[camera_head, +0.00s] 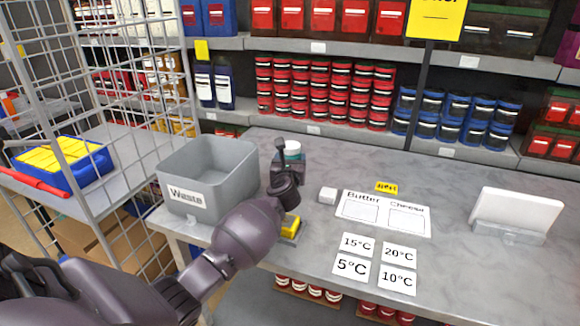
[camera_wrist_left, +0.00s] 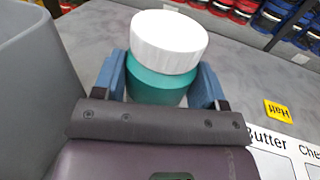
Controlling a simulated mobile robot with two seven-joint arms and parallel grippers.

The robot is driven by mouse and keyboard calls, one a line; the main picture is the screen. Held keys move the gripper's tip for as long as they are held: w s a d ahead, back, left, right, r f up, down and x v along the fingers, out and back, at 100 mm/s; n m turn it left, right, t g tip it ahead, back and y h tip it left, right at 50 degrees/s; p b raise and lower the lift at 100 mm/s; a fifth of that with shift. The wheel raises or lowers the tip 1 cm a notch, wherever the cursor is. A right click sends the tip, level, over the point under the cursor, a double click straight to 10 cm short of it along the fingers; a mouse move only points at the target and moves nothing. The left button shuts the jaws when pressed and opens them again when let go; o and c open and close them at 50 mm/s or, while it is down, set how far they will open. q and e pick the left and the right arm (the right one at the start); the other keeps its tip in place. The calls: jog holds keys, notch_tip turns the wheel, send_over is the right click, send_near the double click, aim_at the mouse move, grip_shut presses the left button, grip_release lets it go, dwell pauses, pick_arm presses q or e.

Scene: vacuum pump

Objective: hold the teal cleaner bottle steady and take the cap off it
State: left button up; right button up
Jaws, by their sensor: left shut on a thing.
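The teal cleaner bottle (camera_wrist_left: 160,87) stands upright on the grey counter with its white cap (camera_wrist_left: 168,40) on top. In the head view the cap (camera_head: 292,147) shows just behind my left gripper (camera_head: 289,163), which hides most of the bottle. My left gripper (camera_wrist_left: 159,80) is shut on the bottle, with one blue finger pad on each side of the teal body below the cap. Nothing touches the cap. My right gripper is in neither view.
A grey Waste bin (camera_head: 207,170) stands close to the left of the bottle. A yellow item (camera_head: 290,226) lies near the front edge, partly behind my arm. To the right are a small white block (camera_head: 328,195), a label sheet (camera_head: 383,213) and temperature cards (camera_head: 397,281).

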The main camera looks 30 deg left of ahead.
pick_arm(q)
notch_tip(320, 180, up, 18)
jog(key=p, duration=0.3)
jog(key=shift+f, duration=0.25)
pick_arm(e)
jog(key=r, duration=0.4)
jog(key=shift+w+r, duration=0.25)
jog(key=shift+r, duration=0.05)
pick_arm(q)
jog(key=o, duration=0.5)
jog(key=c, duration=0.8)
